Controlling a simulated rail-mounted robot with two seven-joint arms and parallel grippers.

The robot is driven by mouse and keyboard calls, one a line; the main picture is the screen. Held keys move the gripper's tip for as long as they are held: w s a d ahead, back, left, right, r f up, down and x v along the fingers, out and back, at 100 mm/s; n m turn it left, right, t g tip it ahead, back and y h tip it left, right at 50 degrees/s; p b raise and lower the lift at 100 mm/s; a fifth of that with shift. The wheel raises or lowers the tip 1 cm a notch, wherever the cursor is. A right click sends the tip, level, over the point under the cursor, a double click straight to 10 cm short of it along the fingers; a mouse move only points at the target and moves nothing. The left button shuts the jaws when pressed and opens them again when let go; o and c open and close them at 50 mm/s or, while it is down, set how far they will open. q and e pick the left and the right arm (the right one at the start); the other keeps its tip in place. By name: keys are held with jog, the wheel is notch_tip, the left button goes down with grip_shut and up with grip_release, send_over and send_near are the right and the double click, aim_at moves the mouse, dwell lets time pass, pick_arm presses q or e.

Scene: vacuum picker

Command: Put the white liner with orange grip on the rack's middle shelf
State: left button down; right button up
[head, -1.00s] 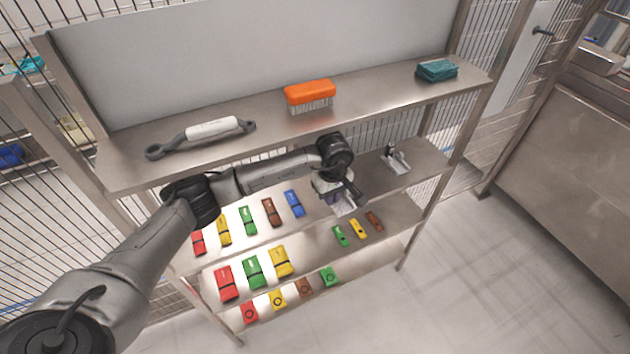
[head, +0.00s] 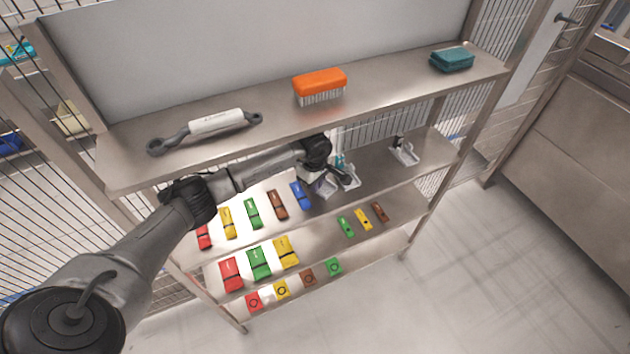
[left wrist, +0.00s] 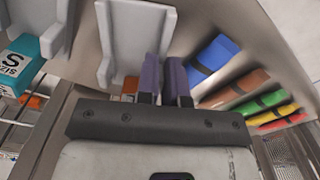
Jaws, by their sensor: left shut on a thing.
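A white liner (left wrist: 140,35) with upright side walls is at my left gripper. It also shows in the head view (head: 324,186), partly covered by the gripper. Its orange grip (left wrist: 130,87) shows beside the purple fingertips and is mostly hidden. My left gripper (left wrist: 164,82) is shut on this liner; in the head view it is over the shelf just below the top one. Whether the liner touches that shelf (head: 375,185) cannot be told. The steel rack (head: 440,125) has several shelves. My right gripper is not in view.
A second white liner (head: 351,177) with a teal grip (left wrist: 57,33) stands close beside the held one. Another white liner (head: 405,152) with a dark grip stands farther right. A blue pack (head: 300,194) lies close left. An orange brush (head: 320,83) sits on the top shelf.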

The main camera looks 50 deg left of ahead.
pick_arm(q)
jog(key=shift+f, duration=0.1)
jog(key=c, duration=1.7)
grip_release()
jog(key=o, duration=0.5)
jog(key=shift+c, duration=0.2)
jog(key=shift+r, duration=2.15)
